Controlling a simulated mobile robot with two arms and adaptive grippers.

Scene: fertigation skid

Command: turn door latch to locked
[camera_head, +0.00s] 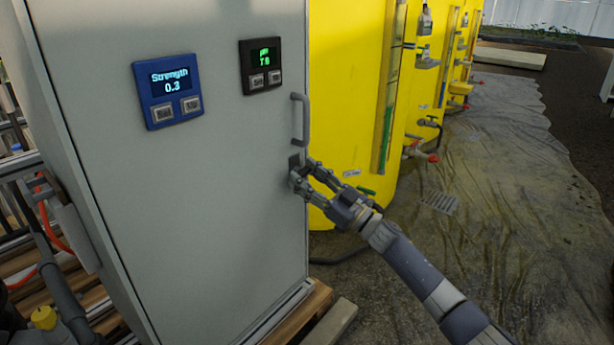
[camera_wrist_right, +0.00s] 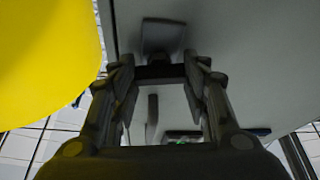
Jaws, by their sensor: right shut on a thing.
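The door latch (camera_head: 294,161) is a small dark plate with a knob on the right edge of the grey cabinet door (camera_head: 215,200), just below the door handle (camera_head: 302,118). My right gripper (camera_head: 302,174) reaches it from the lower right and is shut on the latch. In the right wrist view the latch plate (camera_wrist_right: 163,36) shows just past the fingertips, and a dark bar lies between the fingers of the gripper (camera_wrist_right: 160,73). The fingers partly hide the latch, so its exact angle is hard to tell. My left gripper is not in view.
A blue display reading Strength 0.3 (camera_head: 168,90) and a black pH display (camera_head: 261,65) are on the door. Yellow tanks (camera_head: 345,90) with valves stand close behind the latch side. The floor (camera_head: 490,200) to the right is open. A wooden pallet (camera_head: 300,318) lies under the cabinet.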

